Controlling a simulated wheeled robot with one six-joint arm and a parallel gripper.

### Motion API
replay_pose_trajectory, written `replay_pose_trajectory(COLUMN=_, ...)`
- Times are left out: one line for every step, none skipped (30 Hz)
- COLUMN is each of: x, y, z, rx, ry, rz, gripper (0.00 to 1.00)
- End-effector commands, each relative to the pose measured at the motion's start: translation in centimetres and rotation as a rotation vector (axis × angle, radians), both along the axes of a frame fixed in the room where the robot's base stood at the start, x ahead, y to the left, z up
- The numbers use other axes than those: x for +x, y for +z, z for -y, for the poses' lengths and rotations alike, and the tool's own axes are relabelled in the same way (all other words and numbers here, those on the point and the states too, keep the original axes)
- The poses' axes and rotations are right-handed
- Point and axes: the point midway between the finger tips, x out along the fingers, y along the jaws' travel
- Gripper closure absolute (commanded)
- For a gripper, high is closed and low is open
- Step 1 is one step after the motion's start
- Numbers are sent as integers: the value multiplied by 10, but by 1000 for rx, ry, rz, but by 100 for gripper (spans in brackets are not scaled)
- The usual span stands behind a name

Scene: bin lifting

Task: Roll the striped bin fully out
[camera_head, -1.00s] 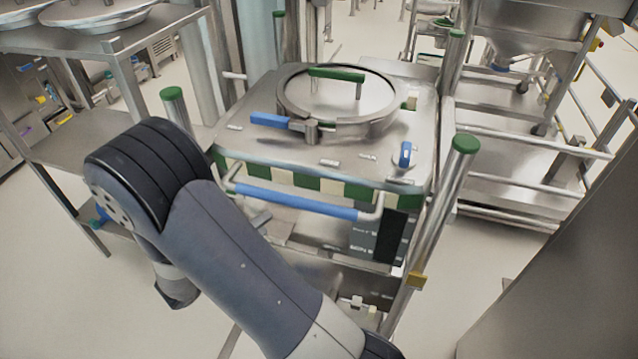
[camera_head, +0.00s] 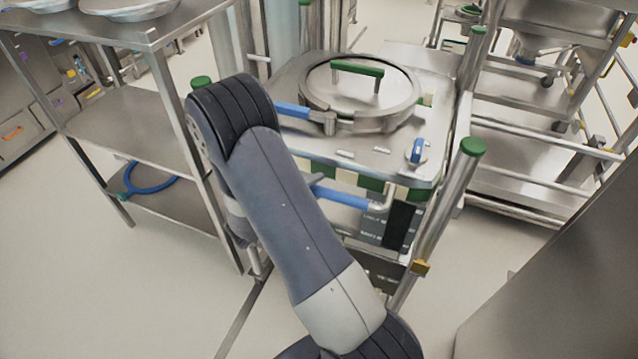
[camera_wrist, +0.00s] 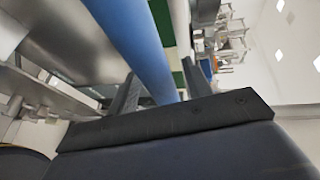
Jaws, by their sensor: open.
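The striped bin (camera_head: 440,130) is a steel box with a green and white checked band below its top plate. It stands between upright posts with green caps. A round lid (camera_head: 350,95) with a green handle sits on top. A blue bar handle (camera_head: 343,197) crosses its front, partly hidden by my arm. In the wrist view the blue bar (camera_wrist: 137,42) runs between the two dark fingers of my gripper (camera_wrist: 158,70). The gripper is open around the bar; I cannot tell whether a finger touches it. In the head view my arm hides the gripper.
A steel shelf unit (camera_head: 125,120) with a blue hoop (camera_head: 150,188) stands left of the bin. A post with a green cap (camera_head: 440,225) stands at the bin's front right. A rack with rails (camera_head: 540,135) is at right. Floor at front left is clear.

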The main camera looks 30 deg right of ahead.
Motion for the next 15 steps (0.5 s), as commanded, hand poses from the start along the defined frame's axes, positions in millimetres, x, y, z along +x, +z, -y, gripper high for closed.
replay_pose_trajectory(x=1, y=0, z=7, rx=0, ry=-3, rz=0, gripper=52)
replay_pose_trajectory(x=2, y=-1, z=9, rx=0, ry=-3, rz=0, gripper=52)
replay_pose_trajectory(x=3, y=-2, z=12, rx=-1, ry=-2, rz=0, gripper=52)
replay_pose_trajectory(x=4, y=-2, z=14, rx=0, ry=-1, rz=0, gripper=52)
replay_pose_trajectory(x=4, y=-3, z=16, rx=0, ry=-2, rz=0, gripper=52)
replay_pose_trajectory(x=5, y=-3, z=18, rx=0, ry=-2, rz=1, gripper=52)
replay_pose_trajectory(x=5, y=-3, z=19, rx=0, ry=-1, rz=1, gripper=52)
replay_pose_trajectory(x=5, y=-3, z=19, rx=0, ry=0, rz=1, gripper=52)
replay_pose_trajectory(x=6, y=-4, z=20, rx=0, ry=1, rz=1, gripper=52)
replay_pose_trajectory(x=6, y=-4, z=20, rx=0, ry=1, rz=1, gripper=52)
replay_pose_trajectory(x=6, y=-4, z=20, rx=0, ry=1, rz=1, gripper=52)
replay_pose_trajectory(x=6, y=-4, z=20, rx=0, ry=1, rz=1, gripper=52)
replay_pose_trajectory(x=6, y=-4, z=20, rx=0, ry=1, rz=1, gripper=52)
replay_pose_trajectory(x=6, y=-4, z=20, rx=0, ry=1, rz=1, gripper=52)
replay_pose_trajectory(x=6, y=-4, z=20, rx=0, ry=1, rz=1, gripper=52)
